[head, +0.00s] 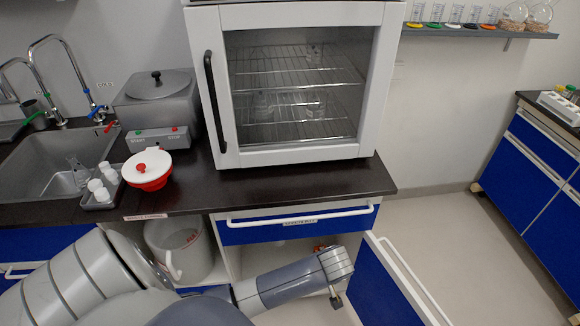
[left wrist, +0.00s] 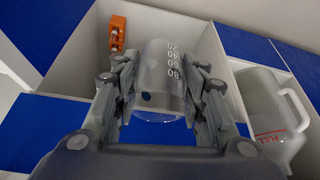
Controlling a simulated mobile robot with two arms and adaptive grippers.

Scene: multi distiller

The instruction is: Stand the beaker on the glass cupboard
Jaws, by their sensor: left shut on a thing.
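The beaker (left wrist: 160,75) is clear with white volume marks. It sits between the two fingers of my left gripper (left wrist: 160,100) in the left wrist view, which is shut on it. Behind it in that view is the inside of a white open compartment. In the head view my left arm reaches to the open blue door under the counter. Only a dark bit of the left gripper (head: 337,298) shows there, and the beaker is hidden. A white cabinet with a glass front (head: 292,90) stands on the counter; I cannot read a name on it. My right gripper is not in view.
A large jug (head: 180,248) stands in the left lower compartment, also in the left wrist view (left wrist: 270,120). An orange object (left wrist: 117,33) lies in the compartment near the beaker. The open blue door (head: 385,285) juts out. A red-and-white bowl (head: 147,169) stands on the counter.

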